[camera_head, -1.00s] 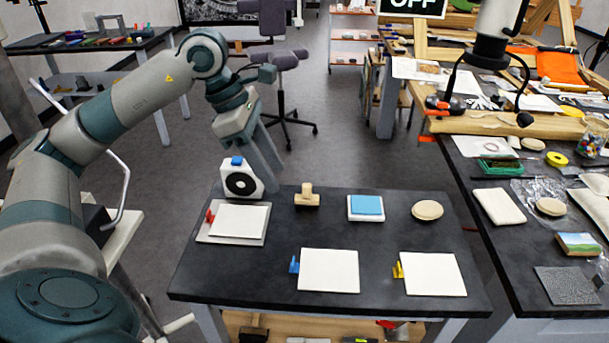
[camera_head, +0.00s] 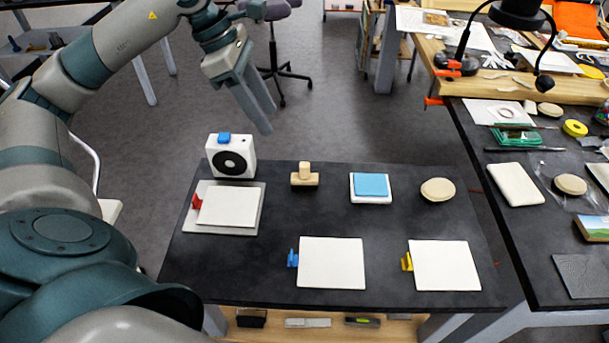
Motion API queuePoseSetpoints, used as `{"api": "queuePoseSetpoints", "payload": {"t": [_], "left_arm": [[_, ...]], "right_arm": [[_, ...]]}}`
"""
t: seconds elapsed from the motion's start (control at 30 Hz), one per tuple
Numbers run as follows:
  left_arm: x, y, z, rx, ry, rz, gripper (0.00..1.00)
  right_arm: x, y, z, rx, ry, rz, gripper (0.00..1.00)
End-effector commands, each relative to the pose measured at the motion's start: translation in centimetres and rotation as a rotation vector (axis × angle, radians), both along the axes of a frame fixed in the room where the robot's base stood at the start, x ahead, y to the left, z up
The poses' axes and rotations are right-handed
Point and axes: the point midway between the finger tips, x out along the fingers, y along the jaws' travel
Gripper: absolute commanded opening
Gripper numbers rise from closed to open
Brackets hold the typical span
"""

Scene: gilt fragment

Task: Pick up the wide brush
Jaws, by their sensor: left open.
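A small wooden T-shaped piece (camera_head: 304,176) with an upright grip stands at the back of the black table (camera_head: 240,270). It may be the wide brush, but I see no bristles and cannot be sure. My left gripper (camera_head: 256,104) is open and empty, its two long grey fingers pointing down beyond the table's back edge. It is up and left of the wooden piece in the picture and apart from it. My right gripper is not in view.
A white box with a black disc (camera_head: 231,156) stands near the gripper. A blue pad (camera_head: 371,185), a round beige pad (camera_head: 438,190) and white panels with red, blue (camera_head: 331,262) and yellow (camera_head: 445,265) clips lie on the table. A cluttered bench (camera_head: 510,245) stands right.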

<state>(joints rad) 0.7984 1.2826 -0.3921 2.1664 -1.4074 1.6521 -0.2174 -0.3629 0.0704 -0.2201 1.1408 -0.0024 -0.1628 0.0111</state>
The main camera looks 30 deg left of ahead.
Motion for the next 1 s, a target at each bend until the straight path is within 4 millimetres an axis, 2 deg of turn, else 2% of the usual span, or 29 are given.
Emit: {"api": "queuePoseSetpoints", "payload": {"t": [0.23,0.47,0.6,0.73,1.0], "left_arm": [[0.3,-0.6,-1.4,-0.001,0.004,-0.002,0.42],[1.0,-1.9,-4.8,-0.002,0.005,-0.003,0.42],[1.5,-2.7,-7.1,-0.001,0.006,-0.002,0.42],[1.9,-3.5,-9.2,-0.002,0.004,-0.002,0.42],[2.4,-4.1,-11.2,0.000,0.001,0.000,0.42]], "right_arm": [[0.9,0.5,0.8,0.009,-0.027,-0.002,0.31],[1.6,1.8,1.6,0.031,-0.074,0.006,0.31],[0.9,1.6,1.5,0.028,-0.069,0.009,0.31],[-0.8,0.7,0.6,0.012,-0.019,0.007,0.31],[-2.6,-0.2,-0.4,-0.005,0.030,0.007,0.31]]}}
